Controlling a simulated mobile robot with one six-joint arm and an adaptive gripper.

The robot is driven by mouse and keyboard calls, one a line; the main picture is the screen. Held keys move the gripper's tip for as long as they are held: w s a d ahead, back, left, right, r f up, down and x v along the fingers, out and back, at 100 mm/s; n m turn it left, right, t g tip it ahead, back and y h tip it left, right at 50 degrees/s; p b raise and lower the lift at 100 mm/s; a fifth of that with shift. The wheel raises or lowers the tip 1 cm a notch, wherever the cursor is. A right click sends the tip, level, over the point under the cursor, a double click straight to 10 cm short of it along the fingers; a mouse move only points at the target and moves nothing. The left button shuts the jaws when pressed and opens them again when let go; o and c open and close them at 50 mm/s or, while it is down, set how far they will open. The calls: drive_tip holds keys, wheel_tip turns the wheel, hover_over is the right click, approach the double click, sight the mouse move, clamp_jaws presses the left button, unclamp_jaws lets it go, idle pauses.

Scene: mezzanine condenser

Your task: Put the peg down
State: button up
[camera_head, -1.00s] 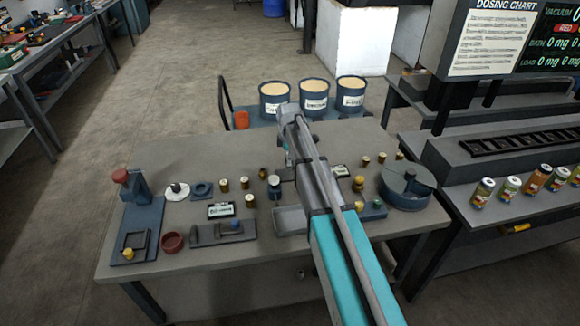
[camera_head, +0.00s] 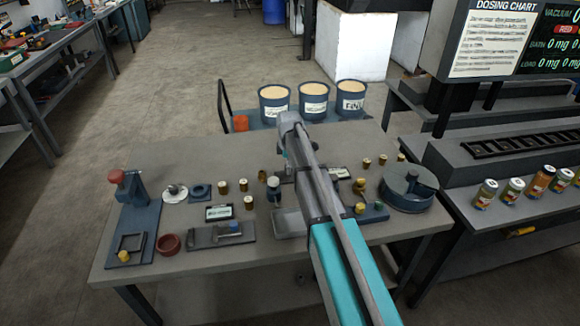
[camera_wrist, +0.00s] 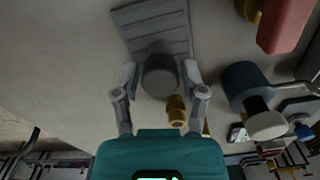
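In the wrist view my gripper (camera_wrist: 160,74) has one finger on each side of a dark grey round peg (camera_wrist: 160,83), with the peg's blunt end facing the camera. The fingertips look closed on its sides. A grey ribbed plate (camera_wrist: 152,18) lies beyond the peg; I cannot tell whether the peg touches it. A small brass piece (camera_wrist: 176,110) shows beside the right finger. In the head view my own arm reaches over the grey workbench (camera_head: 130,285) and hides the fingers and peg.
Brass pegs (camera_head: 249,202), a red bowl (camera_head: 168,245), a blue stand with a red knob (camera_head: 128,186) and a round blue container (camera_head: 408,188) stand on the bench. Three labelled buckets (camera_head: 313,102) stand behind it. Cans (camera_head: 485,194) line a side bench at right.

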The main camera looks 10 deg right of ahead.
drive_tip(key=shift+o, duration=0.7)
drive_tip(key=shift+r, duration=0.15)
wheel_tip(320, 180, up, 12)
drive_tip(key=p, duration=1.2)
drive_tip(key=shift+s, duration=0.1)
idle(0.4)
drive_tip(key=s+m, duration=1.5)
drive_tip(key=s, duration=1.4)
drive_tip(key=shift+d+m, duration=0.2)
drive_tip(key=shift+m, duration=0.2)
